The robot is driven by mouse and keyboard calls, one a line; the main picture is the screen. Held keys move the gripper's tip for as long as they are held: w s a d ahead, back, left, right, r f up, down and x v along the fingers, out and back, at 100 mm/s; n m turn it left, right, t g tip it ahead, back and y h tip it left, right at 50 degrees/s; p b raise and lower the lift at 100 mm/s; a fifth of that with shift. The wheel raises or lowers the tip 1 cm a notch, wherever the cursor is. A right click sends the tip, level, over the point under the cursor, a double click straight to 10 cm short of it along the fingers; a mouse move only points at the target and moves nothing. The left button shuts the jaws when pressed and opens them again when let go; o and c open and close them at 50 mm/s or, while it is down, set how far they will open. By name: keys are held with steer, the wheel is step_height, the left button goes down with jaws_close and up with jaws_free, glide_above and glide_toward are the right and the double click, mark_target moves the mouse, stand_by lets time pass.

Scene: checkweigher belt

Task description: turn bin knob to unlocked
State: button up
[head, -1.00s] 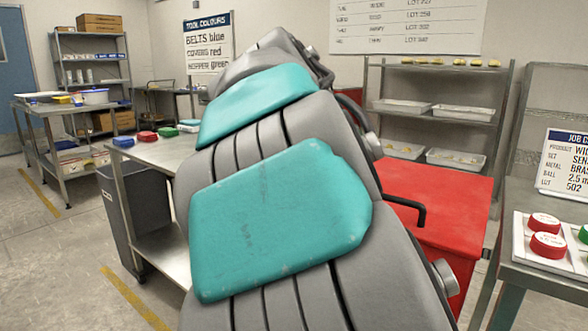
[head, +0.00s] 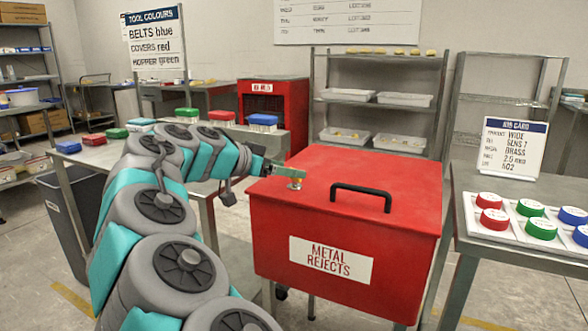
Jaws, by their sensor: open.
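The red bin labelled "METAL REJECTS" (head: 372,243) stands right of centre in the head view, its lid shut. A small brass knob (head: 296,185) sits on the lid near its left edge. A pale grey-green bar lies just over the knob; I cannot tell whether it is part of the knob or of my gripper. My gripper (head: 272,167) is open, beside the knob at its upper left. It is small in view, and whether it touches the knob is unclear. The knob's lock marking is too small to read.
A black handle (head: 362,190) rises from the lid right of the knob. A table (head: 475,235) with coloured pucks and a job card stands on the right. A steel bench (head: 85,165) with coloured blocks is behind my arm. Shelves with trays stand behind the bin.

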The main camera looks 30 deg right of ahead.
steer(key=x, duration=0.3)
steer(key=shift+d+f, duration=0.1)
steer(key=shift+d, duration=0.05)
jaws_close()
steer(key=shift+f, duration=0.1)
stand_by(0.5)
